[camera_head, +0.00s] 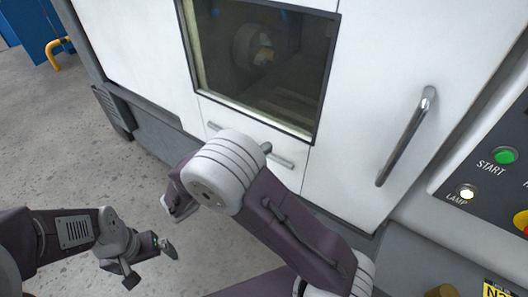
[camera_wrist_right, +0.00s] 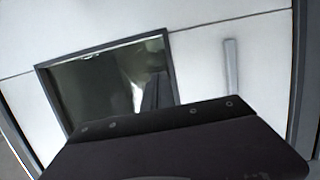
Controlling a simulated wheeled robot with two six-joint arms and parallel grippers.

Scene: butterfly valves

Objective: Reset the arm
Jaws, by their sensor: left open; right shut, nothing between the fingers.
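My left gripper (camera_head: 150,265) is at the lower left of the head view. Its two fingers are spread apart, with nothing between them, above the grey floor. My right arm reaches in from the lower right and bends at a pale joint in the middle of the view. My right gripper (camera_head: 178,208) hangs left of that joint, partly hidden by it. It is shut and empty, in front of the white machine's lower face and apart from any handle. In the right wrist view, a dark part of mine fills the bottom.
A white machine (camera_head: 375,60) with a dark window (camera_head: 290,75) stands ahead. A horizontal bar handle (camera_head: 280,160) is partly behind my right arm. A vertical handle (camera_head: 407,137) is on the right door. A panel with a green START button (camera_head: 505,156) is at far right.

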